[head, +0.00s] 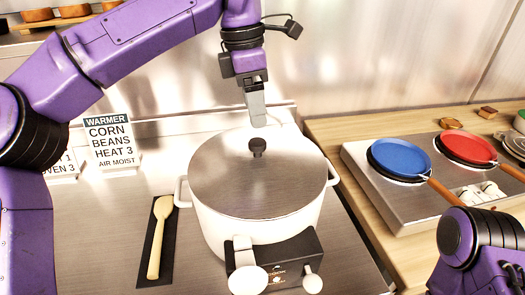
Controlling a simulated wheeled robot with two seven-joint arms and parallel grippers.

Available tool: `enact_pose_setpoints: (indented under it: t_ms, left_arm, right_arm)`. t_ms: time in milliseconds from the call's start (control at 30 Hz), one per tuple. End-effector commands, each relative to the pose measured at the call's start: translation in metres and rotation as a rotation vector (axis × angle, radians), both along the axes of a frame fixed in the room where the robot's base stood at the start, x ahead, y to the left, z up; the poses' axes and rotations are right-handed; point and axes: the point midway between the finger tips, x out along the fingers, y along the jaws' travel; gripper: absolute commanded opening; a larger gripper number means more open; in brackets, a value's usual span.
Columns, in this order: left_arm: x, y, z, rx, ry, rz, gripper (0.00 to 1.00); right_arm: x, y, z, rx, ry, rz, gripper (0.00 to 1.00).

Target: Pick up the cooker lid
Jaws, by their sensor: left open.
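The cooker lid (225,180) is a flat, round, brushed-metal disc with a dark knob (257,147) at its middle. It sits on the white cooker pot (220,232), which has a side handle at left and right. My left gripper (258,120) points down just above and behind the knob. It is open and looks empty, with a small gap to the knob; only one finger shows clearly. My right arm shows at the lower right corner, but its gripper is outside the view.
A wooden spoon (157,240) lies on a dark rest left of the pot. A warmer sign (108,142) stands behind it. A black control box (290,258) is at the pot's front. Right of it, a blue pan (400,157) and a red pan (466,147) sit on a hob.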

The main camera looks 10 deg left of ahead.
Motion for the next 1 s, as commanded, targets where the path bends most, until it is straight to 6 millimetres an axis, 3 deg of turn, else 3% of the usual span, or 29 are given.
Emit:
enact_pose_setpoints:
  t_ms: [100,500,767,900,967,1000]
  left_arm:
    - [0.002,-0.002,-0.025,-0.001,0.004,-0.001,0.69]
    - [0.003,-0.008,-0.084,0.0,0.009,0.0,0.69]
    - [0.003,-0.009,-0.087,-0.001,0.005,0.0,0.69]
    - [0.003,-0.009,-0.087,-0.001,0.005,0.0,0.23]
    - [0.003,-0.009,-0.087,-0.001,0.005,0.0,0.04]
    - [0.003,-0.009,-0.088,-0.001,0.005,0.0,0.0]
  right_arm:
    - [-0.001,0.0,-0.005,0.0,0.002,0.0,0.52]
    - [0.0,0.0,-0.003,0.0,0.0,0.0,0.52]
    - [0.0,0.0,-0.003,0.001,0.001,0.0,0.52]
    - [0.0,0.0,-0.003,0.001,0.001,0.0,0.52]
    - [0.0,0.0,-0.003,0.0,0.0,0.0,0.52]
    - [0.0,0.0,-0.003,0.0,0.0,0.0,0.52]
